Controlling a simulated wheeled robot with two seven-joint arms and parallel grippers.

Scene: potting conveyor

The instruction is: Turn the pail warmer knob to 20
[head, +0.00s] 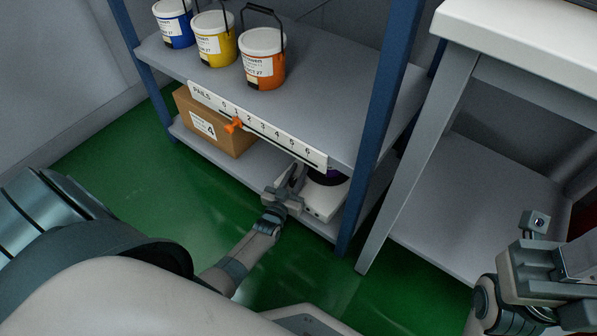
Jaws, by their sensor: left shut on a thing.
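The pail warmer (322,205) is a low white unit on the lower shelf, near the rack's front right post.
Blue (175,28), yellow (214,42) and orange (262,62) pails stand on the upper shelf. Its front edge carries a numbered PAILS strip (262,127) with an orange slider (234,126). A cardboard box (212,125) fills the lower shelf's left. A blue post (375,130) stands right of the warmer.

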